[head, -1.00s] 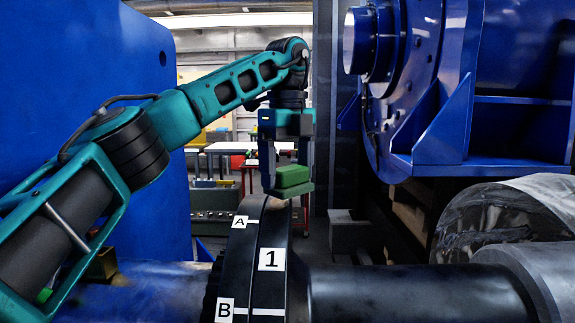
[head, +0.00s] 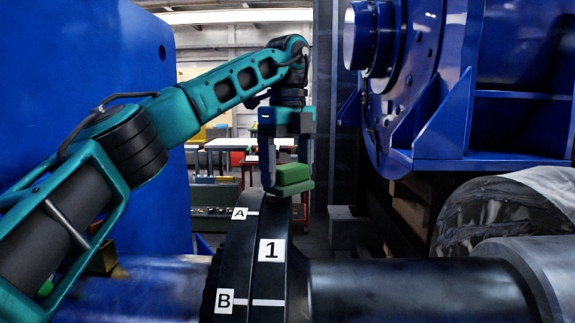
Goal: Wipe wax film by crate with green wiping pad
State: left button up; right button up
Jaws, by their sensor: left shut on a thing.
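The green wiping pad (head: 293,175) is held in my left gripper (head: 289,184), which is shut on it. The pad is at the top of a black wheel-like ring (head: 240,250) marked A, B and 1. I cannot tell whether the pad touches the ring or is just above it. No wax film can be made out clearly, and no crate can be picked out for sure. My right gripper is not in view.
A dark shaft (head: 400,290) runs right from the ring. A large blue motor housing (head: 430,150) stands at the upper right, and a blue panel (head: 90,60) at the left. A plastic-wrapped cylinder (head: 480,215) lies at the right. Workbenches (head: 228,146) stand behind.

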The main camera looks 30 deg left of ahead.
pick_arm(q)
jog(key=shift+f, duration=0.4)
jog(key=shift+a, duration=0.1)
jog(key=shift+s+a+r, duration=0.1)
jog(key=shift+s+a, duration=0.35)
jog(key=shift+a, duration=0.4)
jog(key=shift+s+a+r, duration=0.1)
jog(key=shift+s+a, duration=0.3)
jog(key=shift+a, duration=0.4)
jog(key=shift+f, duration=0.2)
